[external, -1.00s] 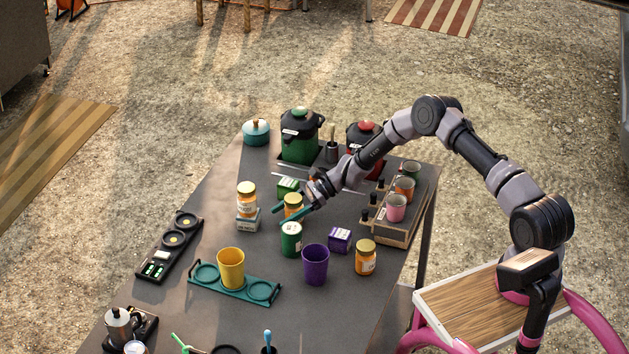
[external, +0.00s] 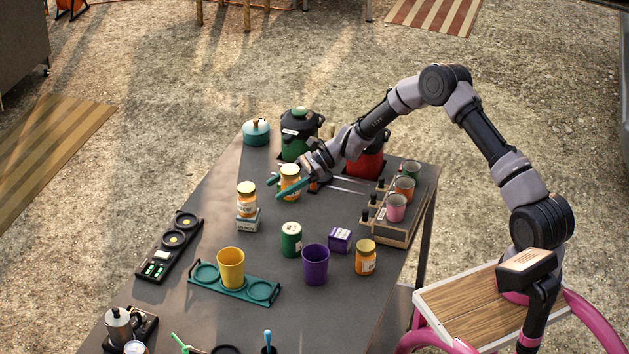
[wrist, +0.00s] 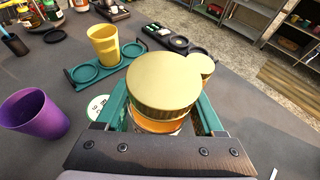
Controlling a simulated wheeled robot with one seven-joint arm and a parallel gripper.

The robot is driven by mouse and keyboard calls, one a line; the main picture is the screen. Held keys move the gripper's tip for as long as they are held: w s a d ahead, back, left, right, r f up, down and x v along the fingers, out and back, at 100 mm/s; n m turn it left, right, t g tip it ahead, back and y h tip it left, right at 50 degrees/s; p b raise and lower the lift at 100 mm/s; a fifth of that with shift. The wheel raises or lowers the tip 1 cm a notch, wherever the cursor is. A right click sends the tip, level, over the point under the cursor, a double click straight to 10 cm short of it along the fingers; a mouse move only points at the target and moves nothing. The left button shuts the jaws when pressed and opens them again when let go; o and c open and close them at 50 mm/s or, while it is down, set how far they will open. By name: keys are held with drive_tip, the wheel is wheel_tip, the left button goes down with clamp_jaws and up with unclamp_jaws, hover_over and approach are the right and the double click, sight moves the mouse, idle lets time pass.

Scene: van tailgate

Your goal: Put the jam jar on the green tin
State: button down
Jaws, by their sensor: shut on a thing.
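My gripper (external: 276,188) is shut on a jam jar (external: 290,176) with a yellow lid and orange contents. The jar is upright and held above the table. In the wrist view its lid (wrist: 163,82) sits between my teal fingers. The green tin (external: 291,241) stands on the table below the held jar in the external view, apart from it. In the wrist view the tin's pale top (wrist: 97,106) shows beside my left finger, partly hidden.
A similar jar (external: 246,208) stands on a small box left of my gripper; another (external: 365,260) stands right. A purple cup (external: 315,267) and purple box (external: 340,240) stand near the tin. A yellow cup (external: 231,270) sits on a teal tray (external: 262,292).

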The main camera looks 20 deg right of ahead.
drive_tip(key=s+a+r, duration=0.3)
drive_tip(key=s+r, duration=0.3)
drive_tip(key=s, duration=0.2)
hover_over(292, 240)
drive_tip(key=w+a, duration=0.2)
drive_tip(key=w, duration=0.1)
wheel_tip(292, 240, down, 9)
drive_tip(key=shift+s+f, duration=0.15)
drive_tip(key=shift+f, duration=0.05)
unclamp_jaws()
drive_tip(key=shift+d+f, duration=0.1)
drive_tip(key=shift+f, duration=0.05)
